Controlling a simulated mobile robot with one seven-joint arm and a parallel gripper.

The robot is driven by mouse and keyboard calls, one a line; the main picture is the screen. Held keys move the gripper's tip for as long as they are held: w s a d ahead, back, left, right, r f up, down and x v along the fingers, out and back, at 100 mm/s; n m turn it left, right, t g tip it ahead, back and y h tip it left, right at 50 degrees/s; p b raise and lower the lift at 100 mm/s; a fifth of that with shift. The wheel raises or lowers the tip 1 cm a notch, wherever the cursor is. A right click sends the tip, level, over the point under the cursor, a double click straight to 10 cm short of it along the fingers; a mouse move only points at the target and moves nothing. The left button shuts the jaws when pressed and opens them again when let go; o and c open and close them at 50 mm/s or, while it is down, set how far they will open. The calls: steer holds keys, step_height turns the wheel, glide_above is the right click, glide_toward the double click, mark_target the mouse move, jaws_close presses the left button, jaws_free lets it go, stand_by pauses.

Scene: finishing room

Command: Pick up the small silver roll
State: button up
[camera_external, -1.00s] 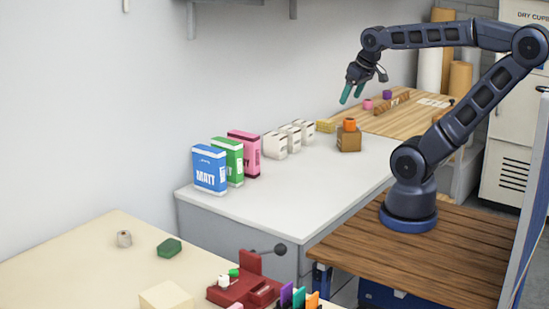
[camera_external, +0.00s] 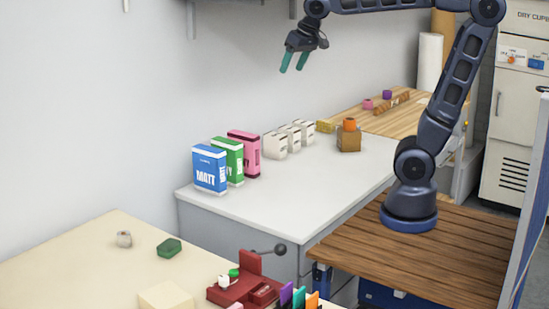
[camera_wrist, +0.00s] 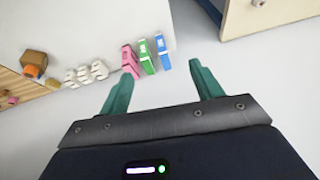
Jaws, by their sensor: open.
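My gripper (camera_external: 294,67) is open and empty, high above the grey-white bench and far up and to the right of the roll. Its two green fingers also show spread apart in the wrist view (camera_wrist: 160,80), with nothing between them.
A dark green block (camera_external: 169,248) lies right of the roll. A cream block (camera_external: 166,297) and a red fixture (camera_external: 243,285) stand nearer. Blue (camera_external: 210,169), green (camera_external: 228,161) and pink (camera_external: 244,155) boxes stand on the grey-white bench (camera_external: 290,205), below my gripper.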

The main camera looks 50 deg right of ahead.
steer(key=w+a+r, duration=0.2)
steer(key=w+a, duration=0.3)
steer(key=a, duration=0.5)
steer(key=m+g+h, duration=0.1)
steer(key=m+h, duration=0.3)
steer(key=m, duration=0.3)
glide_above(131, 229)
steer(key=s+a, duration=0.3)
step_height(131, 229, down, 38)
steer(key=x, duration=1)
steer(key=shift+d+f, duration=0.2)
steer(key=shift+f, duration=0.1)
steer(key=c, duration=1.1)
